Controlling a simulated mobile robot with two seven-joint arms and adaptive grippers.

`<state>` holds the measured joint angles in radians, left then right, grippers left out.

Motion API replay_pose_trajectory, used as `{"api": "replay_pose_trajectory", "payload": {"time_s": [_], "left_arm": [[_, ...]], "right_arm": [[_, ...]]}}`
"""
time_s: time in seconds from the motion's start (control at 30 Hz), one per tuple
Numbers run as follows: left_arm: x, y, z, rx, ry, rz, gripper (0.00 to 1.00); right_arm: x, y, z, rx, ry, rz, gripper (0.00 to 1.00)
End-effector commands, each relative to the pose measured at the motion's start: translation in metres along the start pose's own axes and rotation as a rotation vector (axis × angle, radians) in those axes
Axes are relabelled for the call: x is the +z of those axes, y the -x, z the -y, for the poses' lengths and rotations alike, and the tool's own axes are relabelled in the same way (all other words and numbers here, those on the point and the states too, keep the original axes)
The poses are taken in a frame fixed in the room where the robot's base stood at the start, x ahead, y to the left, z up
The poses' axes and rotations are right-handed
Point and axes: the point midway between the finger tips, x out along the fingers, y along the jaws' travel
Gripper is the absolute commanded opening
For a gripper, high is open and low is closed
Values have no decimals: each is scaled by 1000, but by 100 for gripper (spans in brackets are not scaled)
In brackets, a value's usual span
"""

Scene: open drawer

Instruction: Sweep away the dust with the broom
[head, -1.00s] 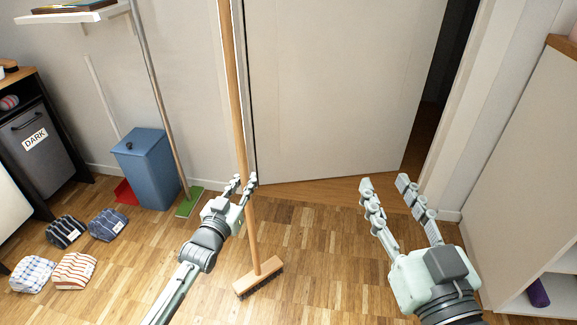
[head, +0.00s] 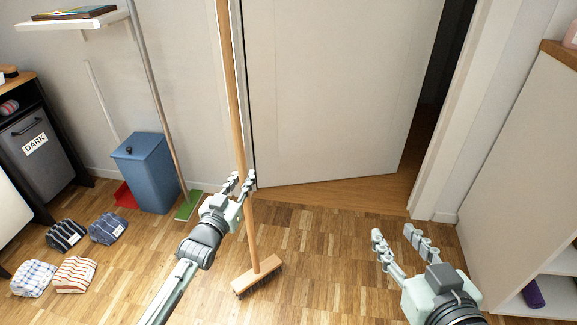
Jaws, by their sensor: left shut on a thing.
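The broom has a long wooden handle (head: 232,95) and a wooden head with dark bristles (head: 257,275) near the floor. My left gripper (head: 240,183) is shut on the broom handle, low down above the head. The handle stands nearly upright, leaning slightly to the left at its top. My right gripper (head: 396,234) is open and empty, to the right of the broom over the floor. I cannot make out any dust on the wooden floor (head: 315,240).
A blue bin (head: 148,172), a red dustpan (head: 124,194) and a green-headed broom (head: 188,205) stand by the left wall. Several folded cloth bundles (head: 75,273) lie at left. A door (head: 335,90) stands ajar behind. A white cabinet (head: 530,170) bounds the right. The middle floor is clear.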

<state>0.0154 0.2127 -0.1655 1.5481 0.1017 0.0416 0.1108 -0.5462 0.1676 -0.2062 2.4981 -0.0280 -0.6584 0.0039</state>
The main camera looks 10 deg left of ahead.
Motion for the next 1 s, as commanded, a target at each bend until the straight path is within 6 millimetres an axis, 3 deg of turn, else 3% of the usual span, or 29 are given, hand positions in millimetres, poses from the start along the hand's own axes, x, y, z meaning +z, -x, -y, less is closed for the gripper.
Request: {"api": "replay_pose_trajectory", "payload": {"time_s": [1.0], "left_arm": [[-23, -6, 2, -1, 0, -6, 0]], "right_arm": [[75, 24, -40, 83, 25, 378, 40]]}}
